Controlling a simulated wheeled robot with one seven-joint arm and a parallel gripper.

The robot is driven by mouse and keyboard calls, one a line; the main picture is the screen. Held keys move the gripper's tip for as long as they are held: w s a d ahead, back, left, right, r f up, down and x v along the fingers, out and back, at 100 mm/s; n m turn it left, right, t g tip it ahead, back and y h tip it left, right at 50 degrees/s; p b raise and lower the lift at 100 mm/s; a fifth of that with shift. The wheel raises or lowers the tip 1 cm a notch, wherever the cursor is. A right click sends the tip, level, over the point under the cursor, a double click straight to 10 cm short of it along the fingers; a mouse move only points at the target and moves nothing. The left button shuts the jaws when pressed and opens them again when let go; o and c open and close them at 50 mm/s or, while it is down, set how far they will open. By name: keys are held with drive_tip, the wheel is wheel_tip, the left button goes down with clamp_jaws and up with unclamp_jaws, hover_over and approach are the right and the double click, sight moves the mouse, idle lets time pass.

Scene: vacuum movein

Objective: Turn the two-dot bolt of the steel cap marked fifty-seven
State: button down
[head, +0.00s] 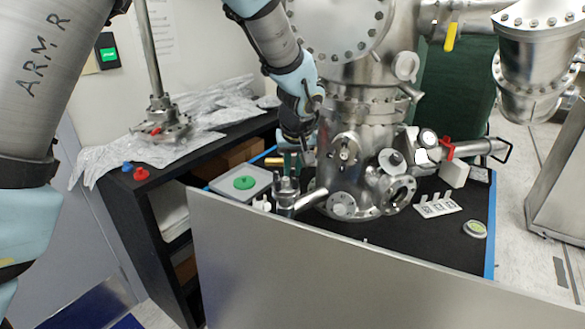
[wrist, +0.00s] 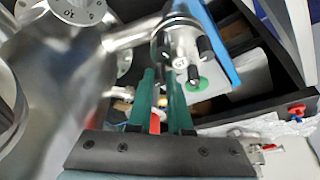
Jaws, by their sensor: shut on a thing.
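My gripper (wrist: 164,76) has green fingers, pointing up the wrist view. It is shut on a narrow dark piece (wrist: 162,88) that I cannot identify; a bit of red shows behind it. In the head view my gripper (head: 291,163) is low at the left side of the steel chamber. Several round steel caps sit on the chamber, among them a front one (head: 344,148) and a lower one (head: 342,208). One cap (wrist: 78,10) at the top of the wrist view bears marks too blurred to read.
A steel fitting with dark knobs (wrist: 183,48) is just beyond my fingertips. A grey tray with a green disc (head: 244,183) lies left of the chamber. A steel panel (head: 330,270) stands in front. A white slotted holder (head: 437,206) lies on the black bench at right.

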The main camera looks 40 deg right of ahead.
drive_tip(key=m, duration=0.2)
drive_tip(key=m+g+h+p, duration=0.1)
drive_tip(key=m, duration=0.1)
drive_tip(key=shift+w+a+r+m, duration=0.15)
drive_tip(key=shift+m, duration=0.15)
drive_tip(key=m+g+p, duration=0.1)
drive_tip(key=m+p, duration=0.1)
drive_tip(key=p, duration=0.1)
drive_tip(key=shift+r+m+h, duration=0.1)
drive_tip(key=shift+m+h, duration=0.3)
drive_tip(key=m+g+p, duration=0.1)
drive_tip(key=m+p, duration=0.2)
drive_tip(key=shift+m+p, duration=0.3)
drive_tip(key=shift+p, duration=0.05)
drive_tip(key=m+g+p, duration=0.2)
drive_tip(key=m+p, duration=0.1)
drive_tip(key=m, duration=0.1)
drive_tip(key=shift+w+p, duration=0.15)
drive_tip(key=shift+p, duration=0.25)
drive_tip(key=m, duration=0.1)
drive_tip(key=m+g, duration=0.1)
drive_tip(key=m, duration=0.1)
drive_tip(key=m+p, duration=0.1)
drive_tip(key=m, duration=0.1)
drive_tip(key=shift+f+g+y, duration=0.25)
drive_tip(key=shift+g+y, duration=0.05)
drive_tip(key=shift+g, duration=0.1)
drive_tip(key=shift+m, duration=0.3)
